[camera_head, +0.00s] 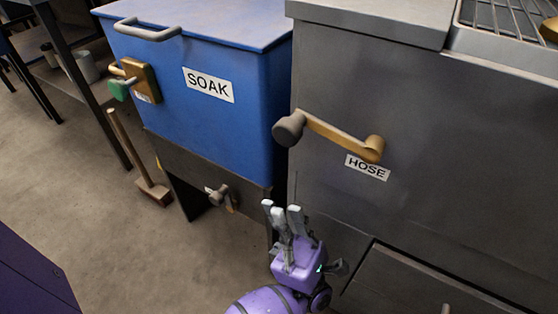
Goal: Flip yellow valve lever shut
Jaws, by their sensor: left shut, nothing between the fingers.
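A yellow lever (342,138) with a dark grey knob at its left end is fixed to the front of the grey cabinet (430,110), above a HOSE label (367,168). The lever slopes slightly down to the right, to its rounded yellow pivot. My purple left gripper (281,212) with silver fingers is below and left of the lever, apart from it, fingers up. It is shut and empty. My right gripper is not in view.
A blue tank (255,110) labelled SOAK stands to the left. It has a yellow plate with a green-knobbed handle (120,88), and a small grey-knobbed valve (219,196) sits beneath it. A wooden mallet (155,190) stands on the floor, with bare floor around it.

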